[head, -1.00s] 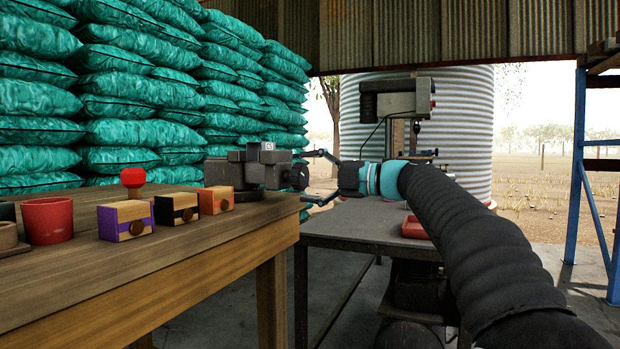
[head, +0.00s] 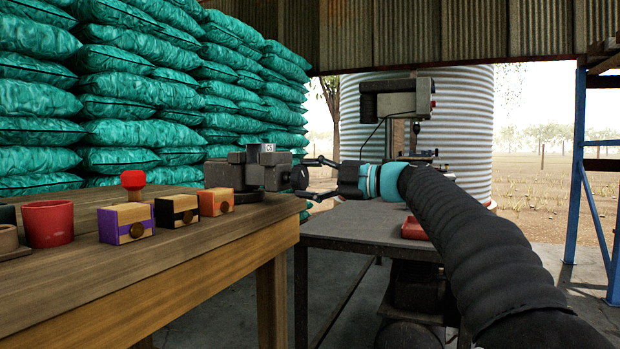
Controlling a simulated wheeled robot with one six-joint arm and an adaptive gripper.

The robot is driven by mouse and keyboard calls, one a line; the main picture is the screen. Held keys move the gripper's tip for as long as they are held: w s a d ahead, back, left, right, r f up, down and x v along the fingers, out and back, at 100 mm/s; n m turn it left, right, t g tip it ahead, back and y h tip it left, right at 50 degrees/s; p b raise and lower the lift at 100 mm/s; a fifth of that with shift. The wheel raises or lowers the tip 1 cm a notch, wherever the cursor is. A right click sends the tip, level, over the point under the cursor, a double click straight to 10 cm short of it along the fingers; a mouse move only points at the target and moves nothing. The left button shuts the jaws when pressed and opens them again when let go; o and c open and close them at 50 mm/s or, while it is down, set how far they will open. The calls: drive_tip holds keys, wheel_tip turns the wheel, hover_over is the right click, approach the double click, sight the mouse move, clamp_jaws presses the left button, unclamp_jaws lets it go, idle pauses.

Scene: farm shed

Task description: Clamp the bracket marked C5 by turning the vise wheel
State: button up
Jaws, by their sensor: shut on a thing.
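The dark grey vise (head: 236,174) stands at the far right end of the wooden bench. The vise wheel (head: 299,177) is a dark round part on the vise's right side. My gripper (head: 312,178) comes in from the right, level with the wheel. Its two fingers are shut on the wheel, one above and one below. How firmly the vise jaws touch the bracket cannot be told from here.
On the wooden bench (head: 150,262) stand a red cup (head: 48,224), a red knob (head: 133,180) and several small coloured blocks (head: 126,223). Green sacks (head: 120,110) are stacked behind the bench.

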drive_tip(key=m+p, duration=0.1)
drive_tip(key=m, duration=0.5)
drive_tip(key=shift+r, duration=0.1)
drive_tip(key=m+p, duration=0.3)
drive_tip(key=m, duration=0.3)
drive_tip(key=shift+m, duration=0.3)
drive_tip(key=m+p, duration=0.2)
drive_tip(key=m, duration=0.2)
drive_tip(key=m+p, duration=0.2)
drive_tip(key=m, duration=0.2)
drive_tip(key=shift+r+p, duration=0.1)
drive_tip(key=shift+p, duration=0.2)
drive_tip(key=m+p, duration=0.2)
drive_tip(key=m, duration=0.1)
drive_tip(key=shift+m+p, duration=0.45)
drive_tip(key=shift+m, duration=0.45)
drive_tip(key=shift+d+f, duration=0.1)
drive_tip(key=shift+f, duration=0.2)
drive_tip(key=o, duration=1.2)
drive_tip(key=shift+d, duration=0.1)
drive_tip(key=shift+c, duration=0.2)
drive_tip(key=shift+o, duration=0.8)
drive_tip(key=shift+w+d, duration=0.1)
drive_tip(key=shift+d, duration=0.05)
drive_tip(key=shift+a+r, duration=0.1)
drive_tip(key=shift+a, duration=0.2)
drive_tip(key=shift+b, duration=0.4)
